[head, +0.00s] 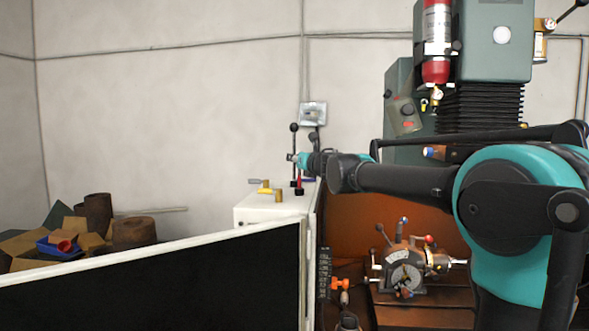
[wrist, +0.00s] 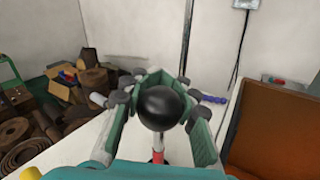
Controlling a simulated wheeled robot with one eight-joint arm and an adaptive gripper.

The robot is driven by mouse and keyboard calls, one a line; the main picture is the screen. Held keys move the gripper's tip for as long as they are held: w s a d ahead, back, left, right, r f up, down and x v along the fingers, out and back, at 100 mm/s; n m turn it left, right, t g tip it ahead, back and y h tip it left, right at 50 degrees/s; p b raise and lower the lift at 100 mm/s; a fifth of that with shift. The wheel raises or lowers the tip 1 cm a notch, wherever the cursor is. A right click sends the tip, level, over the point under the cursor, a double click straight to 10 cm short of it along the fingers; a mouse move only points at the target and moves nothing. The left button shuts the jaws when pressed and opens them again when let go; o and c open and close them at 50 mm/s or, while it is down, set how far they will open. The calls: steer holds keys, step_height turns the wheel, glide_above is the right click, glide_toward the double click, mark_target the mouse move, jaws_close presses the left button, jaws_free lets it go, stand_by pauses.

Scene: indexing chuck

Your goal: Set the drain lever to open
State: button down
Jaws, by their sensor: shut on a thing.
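In the wrist view a black ball knob (wrist: 160,107) sits between the fingers of my gripper (wrist: 159,92). A short stem with a red band (wrist: 158,157) shows below the knob. My gripper is shut on this knob. In the head view my gripper (head: 301,159) is small and far off, above a red lever stem (head: 299,182) on the white cabinet (head: 262,214). The gripper hides the held knob there. No label tells which lever is the drain lever or marks its open position.
A taller dark lever with a ball top (head: 294,127) rises close behind my gripper. A yellow handle (head: 264,190) and a brass cylinder (head: 278,196) stand left on the cabinet. A dark panel (head: 150,280) is in front. Boxes and stock (head: 95,225) lie at left.

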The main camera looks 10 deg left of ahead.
steer(key=shift+r, duration=0.2)
steer(key=c, duration=1.2)
jaws_free()
steer(key=shift+o, duration=0.2)
steer(key=v, duration=1.2)
